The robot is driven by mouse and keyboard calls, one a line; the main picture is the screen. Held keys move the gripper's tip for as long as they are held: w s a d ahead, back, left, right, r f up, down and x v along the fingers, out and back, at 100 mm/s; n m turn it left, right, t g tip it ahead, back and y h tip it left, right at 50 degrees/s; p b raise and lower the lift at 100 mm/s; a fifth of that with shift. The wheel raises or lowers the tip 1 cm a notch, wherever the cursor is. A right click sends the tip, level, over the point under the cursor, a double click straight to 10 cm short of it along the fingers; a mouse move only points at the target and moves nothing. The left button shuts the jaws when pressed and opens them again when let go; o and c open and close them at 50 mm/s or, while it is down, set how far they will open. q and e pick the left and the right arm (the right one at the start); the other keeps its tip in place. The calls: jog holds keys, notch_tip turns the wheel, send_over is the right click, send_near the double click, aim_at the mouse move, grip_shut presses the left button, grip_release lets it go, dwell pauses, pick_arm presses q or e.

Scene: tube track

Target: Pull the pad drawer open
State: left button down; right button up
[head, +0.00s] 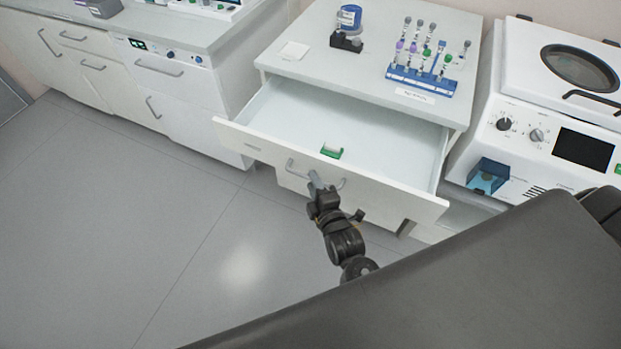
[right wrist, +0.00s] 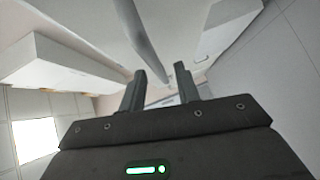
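The pad drawer (head: 262,139) is a white drawer under the white bench top, and it stands pulled well out. A small green and white pack (head: 331,152) lies inside near its front. The grey bar handle (head: 297,169) is on the drawer front. My right gripper (head: 316,181) is at the handle. In the right wrist view its two fingers (right wrist: 160,78) stand apart, with the curved handle bar (right wrist: 143,38) running toward the gap between them. I see no clear grip on the bar. My left gripper is not in view.
A blue tube rack (head: 422,80) with several tubes and a blue-labelled container (head: 349,17) stand on the bench top (head: 375,79). A white centrifuge-like machine (head: 540,125) stands at right. The grey floor (head: 120,220) at left is clear.

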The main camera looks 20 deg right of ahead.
jog(key=s+r, duration=0.1)
jog(key=s, duration=0.7)
jog(key=shift+b, duration=0.4)
jog(key=shift+a, duration=0.1)
jog(key=s+f+m+g+y, duration=0.1)
jog(key=s+f+m+g, duration=0.25)
jog(key=f, duration=0.65)
jog(key=s+f+m+g, duration=0.2)
jog(key=s+f, duration=0.2)
jog(key=f, duration=0.6)
jog(key=s+f+m+g+y, duration=0.1)
jog(key=s+f+m+g, duration=0.25)
jog(key=f, duration=0.55)
jog(key=s+d+f+m+g+h, duration=0.1)
jog(key=s+d+f+m+g, duration=0.1)
jog(key=s+d+f, duration=0.3)
jog(key=s+d+f+m+g, duration=0.2)
jog(key=s+d+f+g, duration=0.2)
jog(key=s+f, duration=0.7)
jog(key=s+d, duration=0.1)
jog(key=s, duration=0.3)
jog(key=shift+s+d+f+m+h, duration=0.2)
jog(key=shift+s+f+m+h, duration=0.1)
jog(key=shift+m+h, duration=0.1)
